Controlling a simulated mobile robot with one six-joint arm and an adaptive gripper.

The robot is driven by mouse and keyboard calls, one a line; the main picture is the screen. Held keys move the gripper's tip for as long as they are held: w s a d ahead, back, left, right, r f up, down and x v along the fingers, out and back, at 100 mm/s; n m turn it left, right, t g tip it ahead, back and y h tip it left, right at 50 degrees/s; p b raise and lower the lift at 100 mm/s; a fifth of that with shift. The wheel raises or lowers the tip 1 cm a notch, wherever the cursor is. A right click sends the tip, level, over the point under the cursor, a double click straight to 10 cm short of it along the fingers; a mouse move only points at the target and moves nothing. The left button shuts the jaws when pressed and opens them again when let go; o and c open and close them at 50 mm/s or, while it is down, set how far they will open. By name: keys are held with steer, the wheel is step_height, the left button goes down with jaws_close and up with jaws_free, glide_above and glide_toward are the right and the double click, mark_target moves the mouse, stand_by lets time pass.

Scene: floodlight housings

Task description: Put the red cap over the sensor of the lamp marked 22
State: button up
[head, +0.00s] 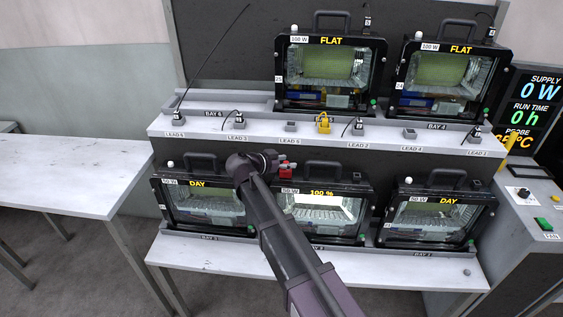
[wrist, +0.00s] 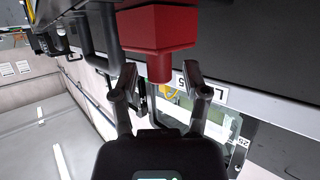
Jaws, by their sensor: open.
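The red cap (wrist: 157,30) fills the top middle of the wrist view, its short round knob pointing at my gripper (wrist: 158,80). The two fingers are open on either side of the knob, with a gap each side. In the head view, the red cap (head: 288,168) shows just right of my gripper (head: 277,161), at the top left of the lower middle lamp (head: 322,212). That lamp is lit and reads 100 %. What lies under the cap is hidden. The lamps' small number tags are too small to read in the head view.
Lower left (head: 203,205) and lower right (head: 437,220) lamps read DAY. Upper left (head: 330,68) and upper right (head: 446,72) lamps read FLAT. A shelf (head: 265,128) with several leads and a yellow plug (head: 323,122) runs between rows. The left table (head: 65,180) is clear.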

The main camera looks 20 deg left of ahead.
steer(key=shift+r, duration=0.4)
steer(key=shift+s+a+r+p, duration=0.2)
steer(key=shift+s+p, duration=0.05)
steer(key=shift+p, duration=0.25)
steer(key=p+v, duration=0.4)
steer(key=v, duration=0.7)
steer(key=shift+s, duration=0.15)
